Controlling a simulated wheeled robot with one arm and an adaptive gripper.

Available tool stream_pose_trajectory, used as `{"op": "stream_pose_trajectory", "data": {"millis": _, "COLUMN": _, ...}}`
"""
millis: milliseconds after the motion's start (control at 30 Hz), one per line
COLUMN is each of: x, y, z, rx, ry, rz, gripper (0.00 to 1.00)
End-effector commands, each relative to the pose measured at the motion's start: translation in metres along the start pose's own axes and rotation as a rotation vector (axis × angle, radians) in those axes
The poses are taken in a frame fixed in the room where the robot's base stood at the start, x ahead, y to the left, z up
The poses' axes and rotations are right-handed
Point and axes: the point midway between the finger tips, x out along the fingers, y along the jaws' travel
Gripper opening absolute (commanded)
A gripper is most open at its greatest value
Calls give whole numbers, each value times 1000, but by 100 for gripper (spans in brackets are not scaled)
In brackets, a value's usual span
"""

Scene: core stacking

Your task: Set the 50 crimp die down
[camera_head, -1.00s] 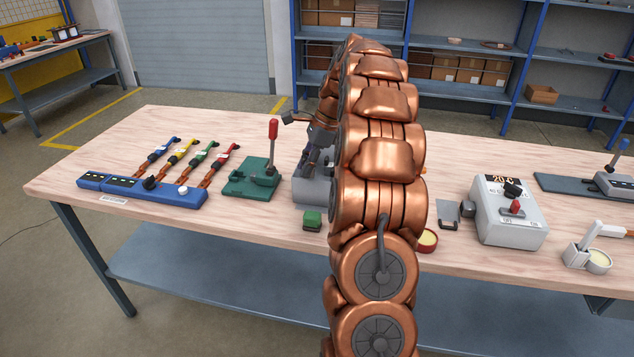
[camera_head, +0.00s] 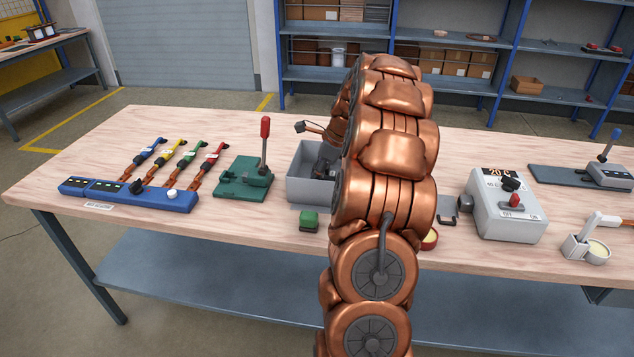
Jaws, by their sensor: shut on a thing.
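My gripper (camera_head: 326,161) is dark and partly visible at the grey open bin (camera_head: 305,188), left of my copper arm. Its fingers point down at or inside the bin; I cannot tell how deep. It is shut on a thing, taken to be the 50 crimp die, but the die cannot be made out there. My arm hides the bin's right part. A small green block (camera_head: 309,220) sits on the table in front of the bin, apart from the gripper.
A green lever press (camera_head: 247,180) stands left of the bin, and a blue strip with coloured handles (camera_head: 130,193) farther left. A grey control box (camera_head: 507,205) and a small pot (camera_head: 598,252) stand at right. Bare tabletop (camera_head: 215,230) lies near the front edge.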

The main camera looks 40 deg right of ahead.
Motion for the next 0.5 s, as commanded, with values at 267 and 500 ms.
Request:
{"op": "stream_pose_trajectory", "data": {"millis": 267, "x": 31, "y": 1, "z": -12, "rx": 0, "ry": 0, "rz": 4, "gripper": 0}}
{"op": "stream_pose_trajectory", "data": {"millis": 500, "x": 32, "y": 0, "z": -12, "rx": -1, "ry": 0, "rz": 1, "gripper": 0}}
